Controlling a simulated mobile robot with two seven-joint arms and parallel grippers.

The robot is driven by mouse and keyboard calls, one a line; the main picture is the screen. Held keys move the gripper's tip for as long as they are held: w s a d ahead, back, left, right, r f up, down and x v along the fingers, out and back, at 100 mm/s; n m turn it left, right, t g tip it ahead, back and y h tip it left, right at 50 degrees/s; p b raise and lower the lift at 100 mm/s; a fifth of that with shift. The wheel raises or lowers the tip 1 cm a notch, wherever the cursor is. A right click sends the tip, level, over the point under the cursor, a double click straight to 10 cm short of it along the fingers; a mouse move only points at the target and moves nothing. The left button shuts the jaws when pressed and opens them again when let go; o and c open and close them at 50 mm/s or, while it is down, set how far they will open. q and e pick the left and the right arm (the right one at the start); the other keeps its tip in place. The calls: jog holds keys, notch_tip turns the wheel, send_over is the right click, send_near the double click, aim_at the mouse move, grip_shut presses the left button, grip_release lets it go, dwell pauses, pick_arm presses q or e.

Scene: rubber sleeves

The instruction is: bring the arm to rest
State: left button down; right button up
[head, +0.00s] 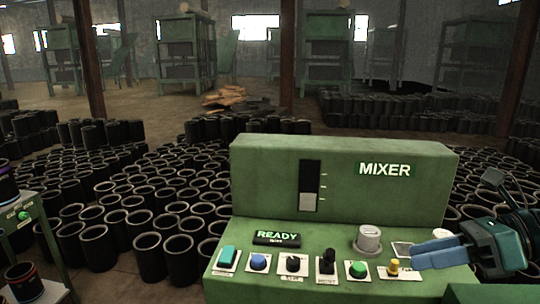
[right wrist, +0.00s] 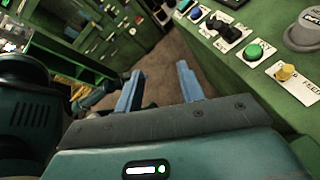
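My right gripper (head: 418,254) reaches in from the right edge in the head view, over the right end of the green mixer console (head: 330,235). Its blue fingers point left, close to the yellow knob (head: 394,267). In the right wrist view the two fingers of the right gripper (right wrist: 160,82) stand apart with nothing between them. The yellow knob (right wrist: 286,72) and green button (right wrist: 255,52) lie to their right there, clear of the fingers. My left gripper is not in view.
The console also carries a grey dial (head: 368,240), a blue button (head: 258,262), a slider (head: 309,188) and a READY display (head: 277,238). Many black rubber sleeves (head: 150,255) crowd the floor. A green stand (head: 25,225) is at left.

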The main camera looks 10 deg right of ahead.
jog(key=w+a+f+m+t+h+p, duration=0.1)
jog(key=a+f+m+t+h, duration=0.15)
jog(key=f+m+t, duration=0.7)
jog(key=w+a+f+m+t+h, duration=0.1)
jog(key=w+f+m+t+h, duration=0.15)
jog(key=f+m, duration=1.35)
jog(key=s+a+f+m+g+h, duration=0.3)
jog(key=s+a+f+m+g, duration=0.3)
jog(key=m, duration=1)
jog(key=s+a+f, duration=0.3)
jog(key=s+f, duration=0.1)
jog(key=s, duration=0.1)
jog(key=shift+s+a+g, duration=0.15)
jog(key=shift+s+g, duration=0.25)
